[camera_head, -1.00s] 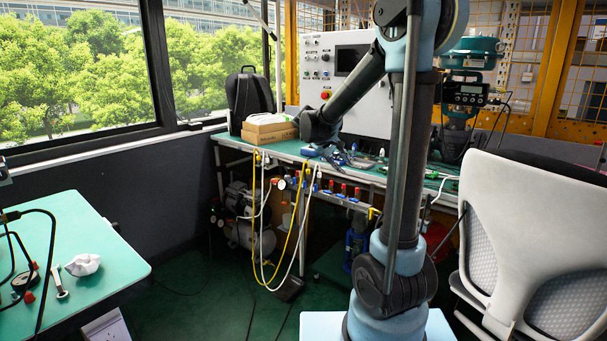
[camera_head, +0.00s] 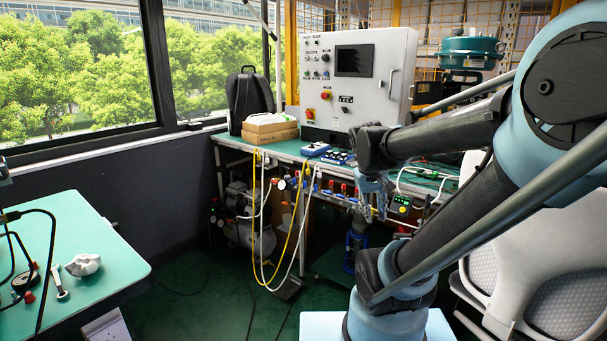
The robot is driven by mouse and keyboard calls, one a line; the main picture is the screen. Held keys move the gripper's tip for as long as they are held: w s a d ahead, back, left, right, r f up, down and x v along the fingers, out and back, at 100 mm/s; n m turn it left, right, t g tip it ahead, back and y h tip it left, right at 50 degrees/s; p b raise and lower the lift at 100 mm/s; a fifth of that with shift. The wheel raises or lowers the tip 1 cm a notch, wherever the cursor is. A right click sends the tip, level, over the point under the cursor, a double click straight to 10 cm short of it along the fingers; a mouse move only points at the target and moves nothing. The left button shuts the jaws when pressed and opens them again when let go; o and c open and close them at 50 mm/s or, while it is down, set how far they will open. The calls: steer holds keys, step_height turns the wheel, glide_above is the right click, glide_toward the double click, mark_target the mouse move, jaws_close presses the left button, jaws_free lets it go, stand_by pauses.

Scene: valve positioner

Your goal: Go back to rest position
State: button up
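My arm is bent low across the right half of the head camera view. My gripper (camera_head: 374,198) hangs from the dark wrist, fingers pointing down, in front of the workbench's front edge. The fingers are small and partly blend with the things behind them, so I cannot tell whether they are open or shut. A small yellow-green device (camera_head: 401,204) shows just right of the fingers; I cannot tell whether it touches them.
The green-topped workbench (camera_head: 290,151) carries a white control cabinet (camera_head: 338,95), boxes (camera_head: 269,130) and a black backpack (camera_head: 249,99). A white chair (camera_head: 535,250) stands close on the right. Another green table (camera_head: 85,225) is at the left.

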steer(key=s+a+f+m+y, duration=0.1)
steer(key=s+a+f+y, duration=0.1)
steer(key=s+f, duration=0.5)
steer(key=shift+s+m, duration=0.3)
steer(key=shift+s, duration=1.3)
steer(key=shift+a, duration=0.1)
